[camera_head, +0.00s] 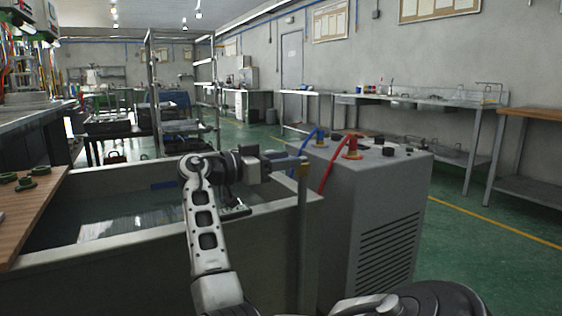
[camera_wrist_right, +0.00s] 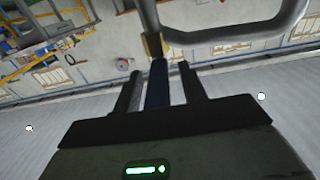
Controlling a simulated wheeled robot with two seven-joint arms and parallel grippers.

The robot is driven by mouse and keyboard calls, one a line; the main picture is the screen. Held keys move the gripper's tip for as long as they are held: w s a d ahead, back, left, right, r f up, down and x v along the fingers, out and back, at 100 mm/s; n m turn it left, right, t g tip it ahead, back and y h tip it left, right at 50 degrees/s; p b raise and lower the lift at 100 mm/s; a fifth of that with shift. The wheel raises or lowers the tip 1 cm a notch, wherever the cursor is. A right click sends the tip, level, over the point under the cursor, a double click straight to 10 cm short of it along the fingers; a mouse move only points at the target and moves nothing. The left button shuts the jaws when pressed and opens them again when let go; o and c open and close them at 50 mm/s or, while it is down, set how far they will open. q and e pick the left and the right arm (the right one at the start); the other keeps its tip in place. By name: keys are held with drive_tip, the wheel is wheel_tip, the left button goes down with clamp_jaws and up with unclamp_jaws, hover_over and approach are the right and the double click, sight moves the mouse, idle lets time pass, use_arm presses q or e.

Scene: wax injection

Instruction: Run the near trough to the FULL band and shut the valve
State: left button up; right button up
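The near trough (camera_head: 110,243) is a grey metal tank at the left, with water (camera_head: 145,212) in it. No FULL band can be made out. A brass valve body (camera_head: 303,170) sits on a post at the trough's right end; it also shows in the right wrist view (camera_wrist_right: 153,45) below a curved metal pipe. Its blue lever (camera_wrist_right: 157,88) points toward my right gripper (camera_wrist_right: 160,70). The two dark fingers stand on either side of the lever, with narrow gaps. In the head view, my right gripper (camera_head: 284,161) is beside the valve. My left gripper is out of view.
A grey machine (camera_head: 375,190) with red (camera_head: 329,176) and blue hoses stands right of the trough. A wooden board (camera_head: 30,205) with dark green round parts lies at the left. Metal benches (camera_head: 420,102) line the back wall. Green floor (camera_head: 480,265) is open at the right.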

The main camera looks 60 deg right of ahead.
drive_tip(key=shift+w, duration=0.1)
use_arm(q)
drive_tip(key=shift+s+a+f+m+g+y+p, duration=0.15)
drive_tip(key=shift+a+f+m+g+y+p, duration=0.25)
drive_tip(key=shift+p, duration=0.75)
use_arm(e)
drive_tip(key=v, duration=1.6)
